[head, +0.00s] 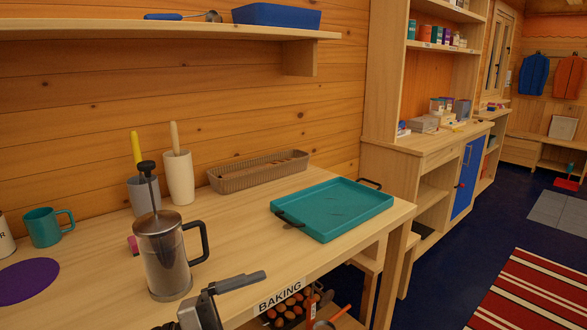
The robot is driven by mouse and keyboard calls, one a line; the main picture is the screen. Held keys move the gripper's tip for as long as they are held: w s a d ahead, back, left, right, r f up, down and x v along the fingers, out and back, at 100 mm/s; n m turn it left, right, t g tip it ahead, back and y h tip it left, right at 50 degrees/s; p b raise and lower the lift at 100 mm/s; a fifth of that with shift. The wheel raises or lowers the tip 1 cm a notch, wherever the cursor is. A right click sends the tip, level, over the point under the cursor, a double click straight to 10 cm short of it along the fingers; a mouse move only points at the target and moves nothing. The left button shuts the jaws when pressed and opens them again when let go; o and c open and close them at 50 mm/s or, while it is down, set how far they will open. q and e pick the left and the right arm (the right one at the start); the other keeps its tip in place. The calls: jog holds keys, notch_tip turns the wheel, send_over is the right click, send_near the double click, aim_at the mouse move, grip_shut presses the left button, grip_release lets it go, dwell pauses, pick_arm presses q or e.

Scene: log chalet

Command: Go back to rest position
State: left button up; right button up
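One gripper, which I take to be my left (238,284), shows at the bottom edge, left of centre. It is in front of the table's front edge, near the BAKING label. A grey finger points right; the rest is cut off by the frame, so I cannot tell whether it is open or shut. I see nothing held in the visible part. My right gripper is not in view.
The wooden table (105,265) holds a French press (163,255) close to my gripper, a teal tray (335,207), a brown basket (258,171), a teal mug (45,228) and a purple mat (28,281). Eggs (290,312) sit below. Open floor (450,255) lies right.

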pick_arm(q)
jog(key=s+a+f+n+t+y+b, duration=0.1)
jog(key=a+f+n+t+y, duration=0.2)
jog(key=f+n+t+y, duration=0.45)
jog(key=s+a+f+n+t+y+b, duration=0.1)
jog(key=a+f+n+t+y+b, duration=0.2)
jog(key=n, duration=0.8)
jog(key=s+a+f+n+g+y, duration=0.2)
jog(key=s+f+n+g+y, duration=0.3)
jog(key=s+f, duration=0.7)
notch_tip(320, 180, down, 3)
jog(key=shift+a+f+n+g, duration=0.1)
jog(key=shift+a+n+g, duration=0.2)
jog(key=shift+n+g, duration=0.4)
jog(key=shift+t, duration=0.25)
